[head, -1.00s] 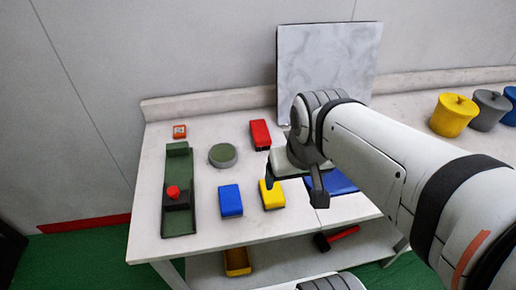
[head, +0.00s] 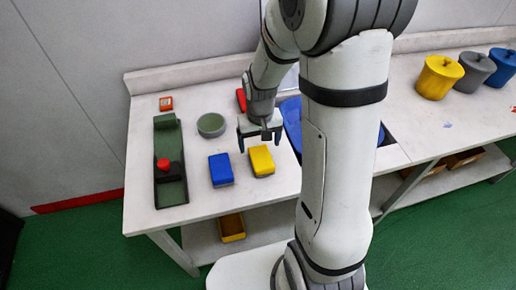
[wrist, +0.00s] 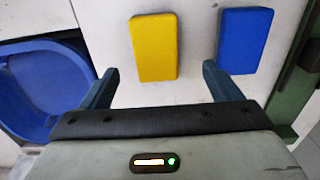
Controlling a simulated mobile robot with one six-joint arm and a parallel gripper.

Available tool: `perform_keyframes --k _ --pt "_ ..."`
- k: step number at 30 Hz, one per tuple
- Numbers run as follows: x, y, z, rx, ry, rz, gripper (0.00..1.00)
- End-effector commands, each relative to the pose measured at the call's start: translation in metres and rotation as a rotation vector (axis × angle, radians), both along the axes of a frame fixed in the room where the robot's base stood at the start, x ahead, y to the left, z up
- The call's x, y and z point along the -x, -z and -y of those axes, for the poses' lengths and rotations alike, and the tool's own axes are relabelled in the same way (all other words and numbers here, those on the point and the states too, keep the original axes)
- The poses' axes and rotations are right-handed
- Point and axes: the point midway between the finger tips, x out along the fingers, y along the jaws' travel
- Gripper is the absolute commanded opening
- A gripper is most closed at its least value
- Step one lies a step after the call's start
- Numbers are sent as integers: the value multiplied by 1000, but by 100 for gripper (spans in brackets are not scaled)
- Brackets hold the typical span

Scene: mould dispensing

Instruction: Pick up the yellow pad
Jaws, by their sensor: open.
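The yellow pad (head: 261,160) lies flat on the white table, just right of the blue pad (head: 221,169). My gripper (head: 260,145) is open and empty, close behind and above the yellow pad in the head view. In the wrist view the yellow pad (wrist: 154,47) lies ahead of my gripper (wrist: 158,82), between the lines of the two fingers. The blue pad (wrist: 244,40) lies ahead of the right finger there. The fingers do not appear to touch either pad.
A green fixture with a red knob (head: 162,164) stands at the left. A round green-topped disc (head: 211,125) and a red pad (head: 240,98) lie farther back. A blue basin (wrist: 35,90) is beside my left finger. Lidded yellow (head: 438,78), grey and blue pots stand at right.

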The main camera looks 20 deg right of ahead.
Motion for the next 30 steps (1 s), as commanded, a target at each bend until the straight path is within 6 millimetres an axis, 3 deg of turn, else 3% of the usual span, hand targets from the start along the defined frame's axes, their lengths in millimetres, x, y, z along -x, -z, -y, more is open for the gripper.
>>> perform_keyframes --k 14,22,30 --pt "-2 41 3 0 1 -9 85" --pt "-4 74 7 0 1 -9 85" --pt "-4 83 7 0 0 -5 85"
